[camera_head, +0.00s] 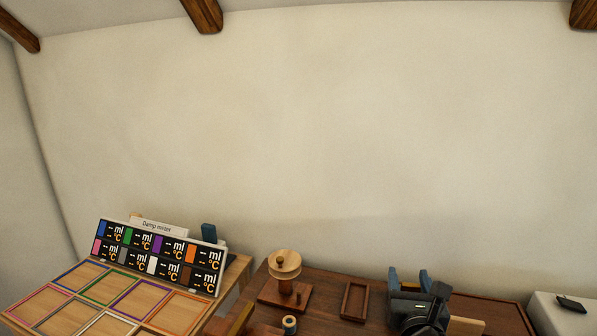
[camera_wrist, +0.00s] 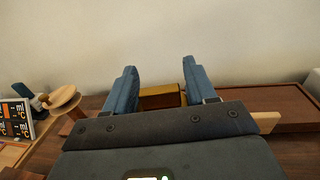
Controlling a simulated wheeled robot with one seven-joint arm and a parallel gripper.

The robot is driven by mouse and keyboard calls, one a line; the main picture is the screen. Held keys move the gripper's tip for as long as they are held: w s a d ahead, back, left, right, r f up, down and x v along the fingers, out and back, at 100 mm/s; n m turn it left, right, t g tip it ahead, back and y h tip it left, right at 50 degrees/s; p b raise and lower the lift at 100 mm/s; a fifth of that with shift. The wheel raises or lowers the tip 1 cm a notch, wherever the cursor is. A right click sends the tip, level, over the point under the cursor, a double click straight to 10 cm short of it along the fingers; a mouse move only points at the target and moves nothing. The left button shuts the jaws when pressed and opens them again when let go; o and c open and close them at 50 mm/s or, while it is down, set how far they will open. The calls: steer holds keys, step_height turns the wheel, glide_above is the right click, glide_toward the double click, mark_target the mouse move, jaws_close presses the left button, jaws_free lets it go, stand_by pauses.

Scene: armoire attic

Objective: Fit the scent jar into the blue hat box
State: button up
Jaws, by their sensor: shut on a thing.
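My gripper (camera_head: 408,277) shows at the lower right of the head view, its blue fingers pointing up over the dark wooden table. In the wrist view my gripper (camera_wrist: 160,78) has its fingers apart around an amber-brown block-like thing (camera_wrist: 160,97). The gripper's body hides the lower part of this thing, and I cannot tell whether it is the scent jar. In the head view the held thing is not visible. No blue hat box can be made out in either view.
A dark table (camera_head: 490,311) holds a wooden stand with a round top (camera_head: 285,263), a small open tray (camera_head: 354,301) and a thread spool (camera_head: 290,325). Left is a Damp meter board (camera_head: 160,255) above coloured frames. A pale wooden piece (camera_head: 466,325) lies right of my gripper.

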steer(key=s+f+n+y+p, duration=0.2)
steer(key=s+f+p, duration=0.3)
steer(key=s, duration=0.8)
step_height(320, 180, down, 3)
steer(key=shift+a+f+y, duration=0.2)
steer(key=shift+a+y, duration=0.1)
steer(key=shift+y, duration=0.4)
steer(key=shift+d, duration=0.1)
